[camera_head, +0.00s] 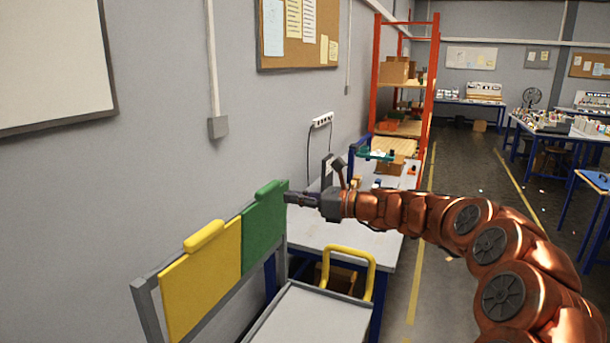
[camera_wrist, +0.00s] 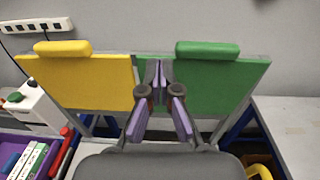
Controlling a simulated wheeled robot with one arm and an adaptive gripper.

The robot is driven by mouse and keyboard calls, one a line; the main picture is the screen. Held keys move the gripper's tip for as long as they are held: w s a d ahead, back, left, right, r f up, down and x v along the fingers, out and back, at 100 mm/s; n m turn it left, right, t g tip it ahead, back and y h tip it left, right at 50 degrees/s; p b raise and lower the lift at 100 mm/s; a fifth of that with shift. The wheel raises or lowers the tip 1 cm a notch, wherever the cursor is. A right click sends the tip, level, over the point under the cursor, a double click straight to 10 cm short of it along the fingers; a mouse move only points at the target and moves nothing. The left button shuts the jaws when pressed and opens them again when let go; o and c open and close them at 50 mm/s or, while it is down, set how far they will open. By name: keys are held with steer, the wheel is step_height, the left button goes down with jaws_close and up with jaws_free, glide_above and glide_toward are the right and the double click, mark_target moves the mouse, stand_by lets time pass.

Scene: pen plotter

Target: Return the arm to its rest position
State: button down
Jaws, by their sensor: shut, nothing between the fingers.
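My copper-coloured arm (camera_head: 466,217) reaches in from the lower right of the head view, stretched out to the left. My gripper (camera_head: 290,198) is at its end, level, with its tips in front of or close to the right edge of the green panel (camera_head: 264,228); I cannot tell whether they touch. In the wrist view my gripper (camera_wrist: 160,72) has its fingers together with nothing between them. The green panel (camera_wrist: 218,88) is to the right of the fingers and the yellow panel (camera_wrist: 85,78) to the left.
A grey table (camera_head: 330,236) lies below my gripper. A cart with a yellow handle (camera_head: 350,254) stands in front of it. A power strip (camera_wrist: 37,26) is on the wall, with a white box (camera_wrist: 30,105) and a purple tray (camera_wrist: 12,150) at the left. The aisle floor (camera_head: 432,270) is open.

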steer(key=s+a+f+n+g+h, duration=0.1)
steer(key=s+f+n+g+h, duration=0.2)
steer(key=s, duration=0.5)
steer(key=s+f+n+g+h+b, duration=0.1)
steer(key=s+f+n, duration=0.1)
steer(key=s+n, duration=0.5)
steer(key=s+a+f+n+g+h, duration=0.1)
steer(key=s+f+n+g, duration=0.15)
steer(key=s, duration=0.75)
steer(key=s+d+f+n+h, duration=0.4)
steer(key=s+d+f, duration=0.3)
steer(key=s+d, duration=0.4)
steer(key=s+d+f+n+g+h+b, duration=0.1)
steer(key=s+d+f+n+h, duration=0.4)
steer(key=s+d, duration=0.7)
step_height(320, 180, down, 2)
steer(key=s+h, duration=0.2)
steer(key=shift+s, duration=0.35)
steer(key=shift+a+f+n+g, duration=0.1)
steer(key=shift+a+n+g, duration=0.05)
steer(key=shift+n+g, duration=0.1)
